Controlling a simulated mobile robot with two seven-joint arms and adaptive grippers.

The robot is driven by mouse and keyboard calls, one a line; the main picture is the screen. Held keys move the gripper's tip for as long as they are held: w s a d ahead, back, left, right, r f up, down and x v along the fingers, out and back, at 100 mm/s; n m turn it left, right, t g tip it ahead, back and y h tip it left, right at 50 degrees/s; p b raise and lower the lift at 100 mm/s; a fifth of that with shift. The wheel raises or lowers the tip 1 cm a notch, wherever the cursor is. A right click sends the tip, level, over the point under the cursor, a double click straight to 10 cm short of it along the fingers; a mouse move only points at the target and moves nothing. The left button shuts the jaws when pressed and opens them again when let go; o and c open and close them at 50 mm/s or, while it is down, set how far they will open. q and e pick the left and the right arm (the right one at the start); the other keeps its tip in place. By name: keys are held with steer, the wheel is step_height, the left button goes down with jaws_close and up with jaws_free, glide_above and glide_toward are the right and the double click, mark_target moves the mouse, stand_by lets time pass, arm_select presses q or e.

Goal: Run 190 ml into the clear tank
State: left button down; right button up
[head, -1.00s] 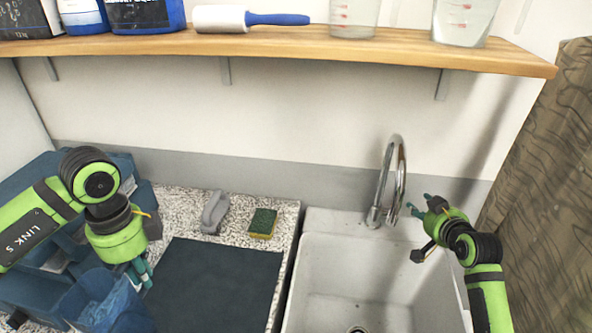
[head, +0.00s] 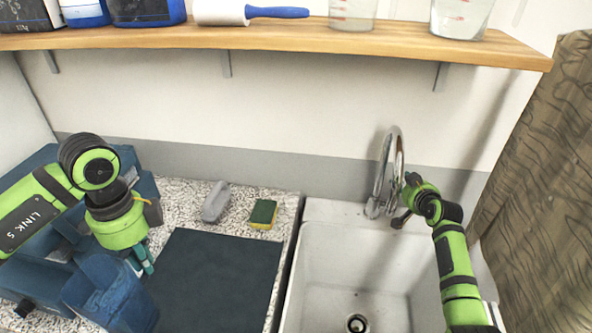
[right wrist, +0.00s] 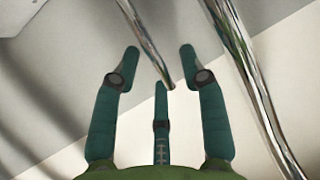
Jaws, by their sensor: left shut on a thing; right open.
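The chrome tap (head: 390,165) stands at the back of the white sink (head: 318,262). My right gripper (head: 402,200) is open beside the tap; in the right wrist view (right wrist: 160,62) a chrome spout end (right wrist: 160,70) shows between its spread fingers. My left gripper (head: 146,262) is shut at the rim of a blue container (head: 105,295), above the counter's left side. How the fingers grip the rim is partly hidden. Two clear containers with red marks, one (head: 352,14) and another (head: 460,16), stand on the shelf, cut by the frame's top. Which is the clear tank, I cannot tell.
A dark mat (head: 215,275) lies on the speckled counter. A grey brush (head: 216,203) and a sponge (head: 263,214) lie behind it. The wooden shelf (head: 280,38) also bears a lint roller (head: 222,12) and blue bottles. A brown curtain (head: 535,170) hangs at right. The basin is empty.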

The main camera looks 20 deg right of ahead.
arm_select(q)
steer(key=shift+w, duration=0.1)
arm_select(e)
steer(key=shift+w+d+f, duration=0.1)
steer(key=shift+w+f, duration=0.1)
steer(key=shift+w, duration=0.2)
